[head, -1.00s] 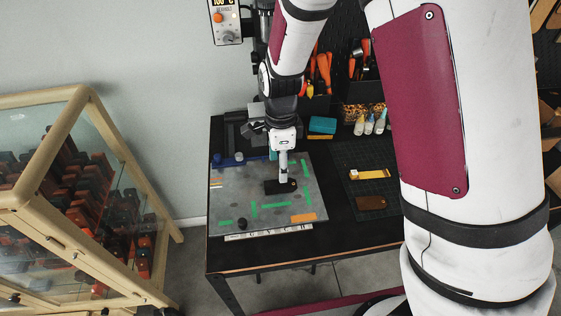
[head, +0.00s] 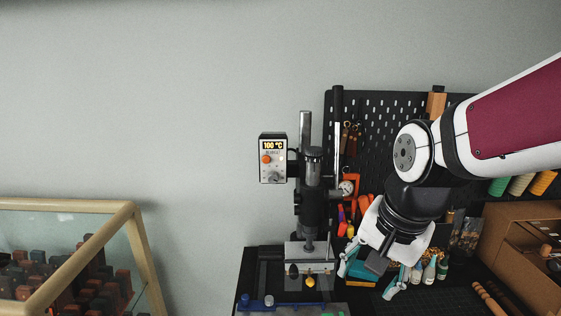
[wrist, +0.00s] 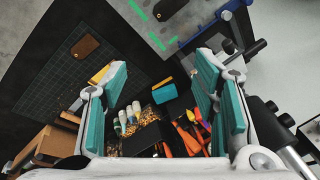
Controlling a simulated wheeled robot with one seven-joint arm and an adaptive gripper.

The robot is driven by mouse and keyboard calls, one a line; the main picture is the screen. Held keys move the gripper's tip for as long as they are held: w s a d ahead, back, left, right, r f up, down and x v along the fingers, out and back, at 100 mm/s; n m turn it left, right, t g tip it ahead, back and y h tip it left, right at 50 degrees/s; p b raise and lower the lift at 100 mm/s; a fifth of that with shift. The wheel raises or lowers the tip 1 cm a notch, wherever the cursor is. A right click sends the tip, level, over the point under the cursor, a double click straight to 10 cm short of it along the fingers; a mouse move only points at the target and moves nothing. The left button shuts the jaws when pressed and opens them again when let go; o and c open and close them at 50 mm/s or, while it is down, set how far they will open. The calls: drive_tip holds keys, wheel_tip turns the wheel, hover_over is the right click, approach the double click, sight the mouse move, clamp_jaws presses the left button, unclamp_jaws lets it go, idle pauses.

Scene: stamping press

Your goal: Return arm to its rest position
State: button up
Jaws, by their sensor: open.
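My gripper (head: 368,277) is raised above the black workbench, to the right of the stamping press (head: 311,200) in the head view. Its teal-padded fingers are spread apart and nothing is between them. In the wrist view my gripper (wrist: 160,100) points down at the bench, with bottles, a teal block and orange-handled tools lying below the gap. My arm reaches in from the right side of the head view, bent at the joint above the gripper.
The press has a control box (head: 273,158) reading 100 °C. A black pegboard (head: 385,130) stands behind the bench. A wooden-framed glass case (head: 120,215) is at left and a brown organiser (head: 525,240) at right. A brown leather tag (wrist: 86,46) lies on the cutting mat (wrist: 52,90).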

drive_tip(key=s+d+r+n+t+h+b, duration=0.1)
drive_tip(key=s+d+r+n+t, duration=0.1)
drive_tip(key=s+d+r+n, duration=0.2)
drive_tip(key=s+n, duration=0.3)
drive_tip(key=s, duration=0.2)
drive_tip(key=shift+s+d+r+n+t, duration=0.2)
drive_tip(key=shift+s+r+n+t, duration=0.1)
